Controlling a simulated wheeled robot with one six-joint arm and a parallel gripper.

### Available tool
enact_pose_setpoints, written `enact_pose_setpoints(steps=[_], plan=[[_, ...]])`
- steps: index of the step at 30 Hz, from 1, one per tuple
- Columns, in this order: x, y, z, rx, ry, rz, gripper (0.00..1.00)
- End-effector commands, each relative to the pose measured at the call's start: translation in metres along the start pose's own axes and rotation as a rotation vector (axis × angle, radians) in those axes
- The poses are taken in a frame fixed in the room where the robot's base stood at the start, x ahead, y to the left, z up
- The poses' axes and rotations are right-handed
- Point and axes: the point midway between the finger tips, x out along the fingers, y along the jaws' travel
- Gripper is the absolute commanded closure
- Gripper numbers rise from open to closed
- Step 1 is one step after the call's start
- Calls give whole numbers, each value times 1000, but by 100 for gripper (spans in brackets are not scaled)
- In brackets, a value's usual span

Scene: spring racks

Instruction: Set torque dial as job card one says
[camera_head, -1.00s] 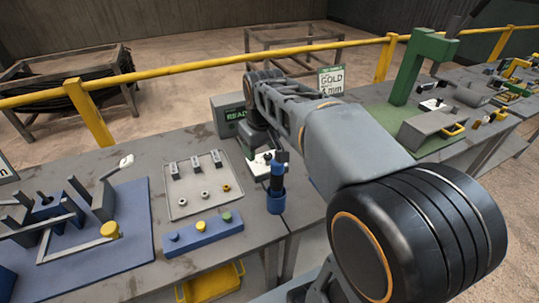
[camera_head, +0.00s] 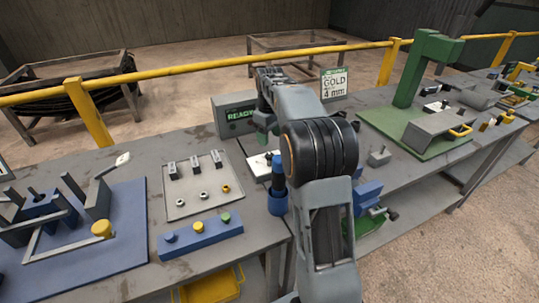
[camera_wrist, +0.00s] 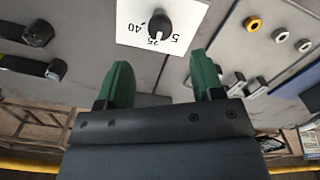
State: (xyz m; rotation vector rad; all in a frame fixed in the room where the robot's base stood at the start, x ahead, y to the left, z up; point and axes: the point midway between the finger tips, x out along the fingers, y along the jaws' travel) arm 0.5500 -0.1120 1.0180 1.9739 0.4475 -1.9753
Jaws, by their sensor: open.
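The torque dial is a round black knob (camera_wrist: 160,22) on a white plate (camera_wrist: 125,22) at the top of the wrist view. In the head view the white plate (camera_head: 256,167) lies on the bench, partly hidden by my arm and a blue-black tool. My gripper (camera_wrist: 160,80) has two green fingers, apart and empty, short of the knob. It also shows in the head view (camera_head: 262,139), mostly hidden. A card (camera_head: 334,83) reads "GOLD" and "4 mm".
A grey box reading "READY" (camera_head: 233,117) stands behind the dial. A blue-black upright tool (camera_head: 278,188) stands in front. Left are a tray with rings (camera_head: 180,208) and a blue button box (camera_head: 198,239). A green press (camera_head: 410,75) stands right.

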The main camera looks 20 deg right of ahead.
Motion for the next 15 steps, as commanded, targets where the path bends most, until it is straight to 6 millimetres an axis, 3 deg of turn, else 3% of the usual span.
enact_pose_setpoints(steps=[6, 15], plan=[[40, 0, 0, 0, -1, -1, 39], [70, 0, 0, 0, -1, -1, 39]])
